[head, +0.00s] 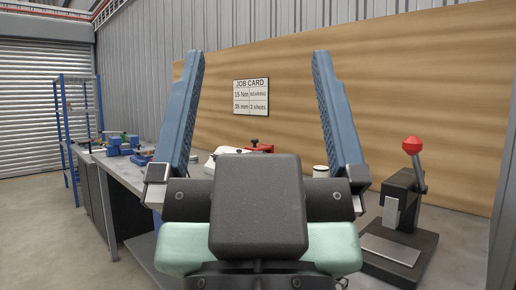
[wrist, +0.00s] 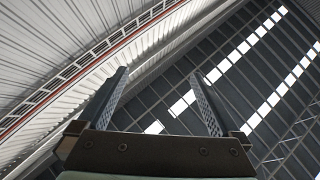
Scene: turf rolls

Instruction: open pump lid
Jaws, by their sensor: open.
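My gripper (head: 258,52) is raised close in front of the head camera, with its two blue fingers pointing up and wide apart. It is open with nothing between the fingers, and it also shows empty in the wrist view (wrist: 159,72) against the roof. Behind it on the bench, a white object (head: 222,152) and a red object (head: 262,148) with a dark knob show only in part. I cannot tell which of these, if any, is the pump or its lid. My gripper hides much of the bench top and is apart from everything on it.
The grey bench (head: 128,172) runs along the wall, with blue and green items (head: 120,146) at its left end. A black lever press with a red ball (head: 412,145) stands at right. A blue shelf rack (head: 76,130) is at far left. A job card (head: 251,97) hangs behind.

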